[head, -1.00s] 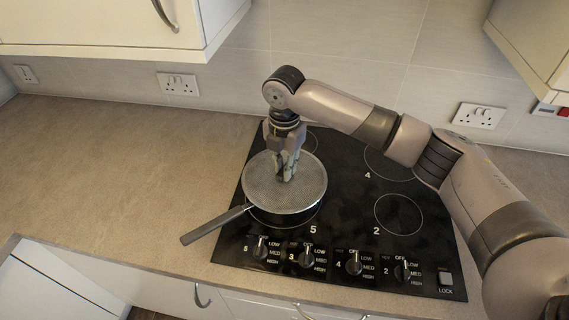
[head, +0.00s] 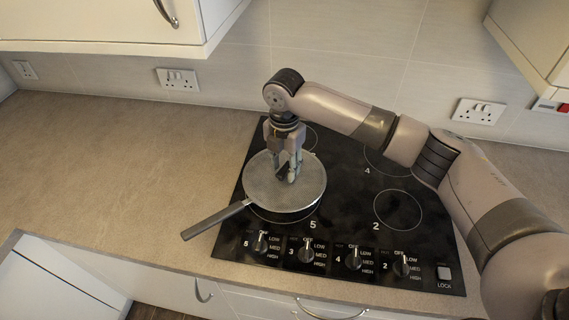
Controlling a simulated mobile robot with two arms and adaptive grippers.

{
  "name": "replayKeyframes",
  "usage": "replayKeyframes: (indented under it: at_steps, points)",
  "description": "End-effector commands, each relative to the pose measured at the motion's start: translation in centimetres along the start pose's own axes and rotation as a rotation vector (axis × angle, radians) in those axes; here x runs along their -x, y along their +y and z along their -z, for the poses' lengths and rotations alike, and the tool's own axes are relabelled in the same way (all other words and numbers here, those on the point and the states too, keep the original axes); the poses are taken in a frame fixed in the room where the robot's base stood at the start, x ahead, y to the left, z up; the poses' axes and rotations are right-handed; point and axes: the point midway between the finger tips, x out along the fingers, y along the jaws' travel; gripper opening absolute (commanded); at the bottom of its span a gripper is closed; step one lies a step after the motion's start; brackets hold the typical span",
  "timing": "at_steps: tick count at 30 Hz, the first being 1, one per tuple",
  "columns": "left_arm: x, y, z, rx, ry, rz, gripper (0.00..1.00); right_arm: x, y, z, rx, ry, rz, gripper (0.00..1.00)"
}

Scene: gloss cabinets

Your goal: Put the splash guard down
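The splash guard (head: 262,187) is a flat, round grey disc. It lies level over the top of a pan (head: 290,217) on the left side of the black hob. A long grey handle (head: 218,219) sticks out toward the front left; I cannot tell whether it belongs to the guard or the pan. My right gripper (head: 287,177) points straight down over the guard's middle, with its fingertips at the disc and a gap between the fingers. The inside of the pan is hidden under the guard. My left gripper is not in view.
The hob (head: 345,205) has free burners to the right and several knobs along its front. The beige counter (head: 110,165) is clear on the left. Wall cabinets (head: 100,25) hang above at the left and right. Sockets (head: 178,79) sit on the tiled wall.

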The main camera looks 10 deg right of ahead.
Motion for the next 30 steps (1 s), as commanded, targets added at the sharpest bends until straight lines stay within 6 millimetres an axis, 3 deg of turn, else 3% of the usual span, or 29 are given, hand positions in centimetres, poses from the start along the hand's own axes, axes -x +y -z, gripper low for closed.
replayKeyframes:
  at_steps: [8,13,24,30]
  points:
    - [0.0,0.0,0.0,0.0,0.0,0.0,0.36,0.1,0.0,0.0,0.0,0.0,-0.001,0.36]
    - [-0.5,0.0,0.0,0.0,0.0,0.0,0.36,1.5,0.1,-0.1,-0.001,-0.002,-0.004,0.36]
    - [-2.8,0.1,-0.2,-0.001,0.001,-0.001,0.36,9.3,0.1,0.0,0.0,-0.002,-0.004,0.36]
    - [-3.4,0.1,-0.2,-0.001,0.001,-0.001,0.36,12.1,0.1,0.0,-0.001,0.0,-0.001,0.36]
